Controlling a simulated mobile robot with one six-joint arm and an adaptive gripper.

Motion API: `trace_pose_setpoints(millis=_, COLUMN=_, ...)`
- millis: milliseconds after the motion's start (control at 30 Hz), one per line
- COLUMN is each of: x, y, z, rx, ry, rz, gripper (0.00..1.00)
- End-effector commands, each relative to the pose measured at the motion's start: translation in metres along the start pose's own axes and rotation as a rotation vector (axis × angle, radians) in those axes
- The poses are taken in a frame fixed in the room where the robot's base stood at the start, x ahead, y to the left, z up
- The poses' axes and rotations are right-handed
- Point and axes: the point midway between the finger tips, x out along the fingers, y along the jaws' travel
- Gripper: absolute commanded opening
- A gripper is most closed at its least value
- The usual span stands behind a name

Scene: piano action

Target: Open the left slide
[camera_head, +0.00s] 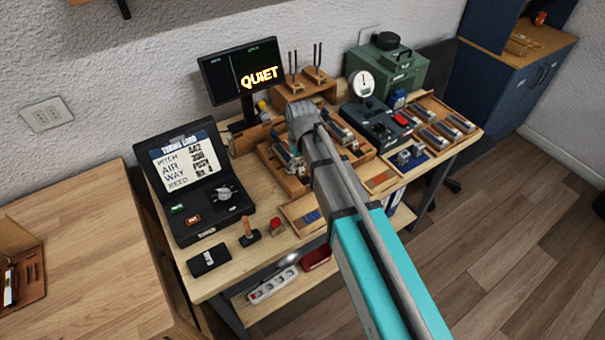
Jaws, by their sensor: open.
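My grey and turquoise arm reaches in from the lower right, and its grey upper end (303,115) is over the middle of the workbench. I cannot make out my gripper's fingers; the arm hides the area behind it. A wooden case (292,186) with small metal and blue parts shows to the left of the arm, and more of it may show to the right. I cannot tell which part is the left slide, or whether it is open or shut. A shallow tray (291,212) with blue and red pieces lies in front of it, partly covered by the arm.
A black screen case (187,205) stands at left, with a "QUIET" monitor (242,72) behind. A dark gauge unit (378,123), a green machine (390,68) and a tray of parts (448,112) are at right. A wooden-handled tool (249,230) stands near the front edge.

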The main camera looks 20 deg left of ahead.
Motion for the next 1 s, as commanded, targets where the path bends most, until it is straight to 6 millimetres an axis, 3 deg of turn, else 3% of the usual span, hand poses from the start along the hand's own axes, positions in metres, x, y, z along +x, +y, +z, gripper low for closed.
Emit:
trace_pose_setpoints(millis=300, x=0.02, y=0.0, z=0.0, rx=0.0, ry=0.0, rz=0.0, gripper=0.63)
trace_pose_setpoints(millis=767, x=0.021, y=0.0, z=0.0, rx=0.0, ry=0.0, rz=0.0, gripper=0.63)
trace_pose_setpoints(millis=1000, x=0.021, y=0.0, z=0.0, rx=0.0, ry=0.0, rz=0.0, gripper=0.2)
